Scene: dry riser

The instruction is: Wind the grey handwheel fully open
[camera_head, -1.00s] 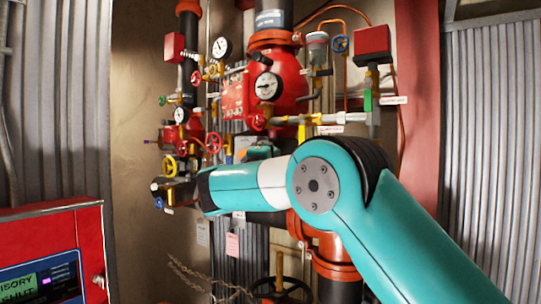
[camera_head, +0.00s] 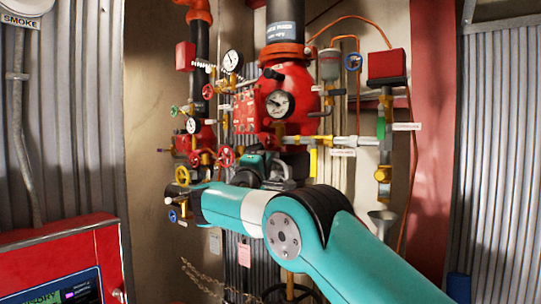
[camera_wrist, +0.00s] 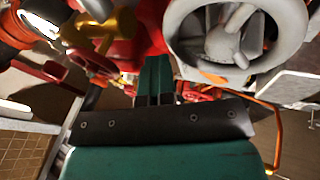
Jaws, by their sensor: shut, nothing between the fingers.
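The grey handwheel (camera_wrist: 222,43) fills the upper right of the wrist view, with a thick round rim, spokes and a central hub. Its top is cut off by the picture edge. My gripper (camera_wrist: 153,72) shows as teal fingers in the middle of the wrist view, shut and empty. The fingertips are left of the wheel's lower-left rim, outside it in the picture. I cannot tell whether they touch it. In the head view my arm crosses in front of the pipework, and I cannot make out the fingers or the grey wheel clearly there.
A red cabinet (camera_head: 60,245) stands at lower left. A chain (camera_head: 205,280) hangs below my arm. An orange pipe (camera_wrist: 279,140) runs right of my gripper.

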